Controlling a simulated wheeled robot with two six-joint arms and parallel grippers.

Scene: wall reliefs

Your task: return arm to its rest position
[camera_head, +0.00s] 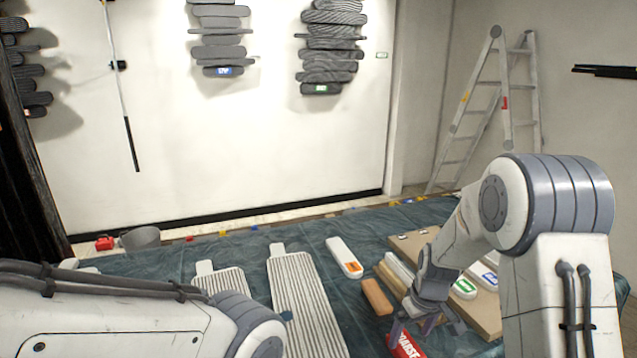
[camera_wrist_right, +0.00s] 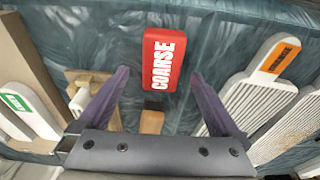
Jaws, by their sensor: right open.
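My right arm reaches in from the right over the covered work surface, bent at the elbow. Its gripper (camera_head: 416,324) points down, close to a red block lettered "COARSE" (camera_head: 406,346). In the right wrist view the two purple fingers (camera_wrist_right: 158,76) are spread apart with nothing gripped. There the red block (camera_wrist_right: 164,60) lies on the cloth beyond and between the fingertips. How high the gripper is above it is hard to tell. My left arm shows only as a white link at the lower left; its gripper is out of the picture.
A dark cloth (camera_head: 240,260) covers the surface. Ribbed grey boards (camera_head: 298,300), a white tool with an orange label (camera_head: 344,257) and a brown block (camera_head: 377,297) lie nearby. A wooden board (camera_head: 488,316) with labelled tools lies beside my right arm. A ladder (camera_head: 505,100) leans behind.

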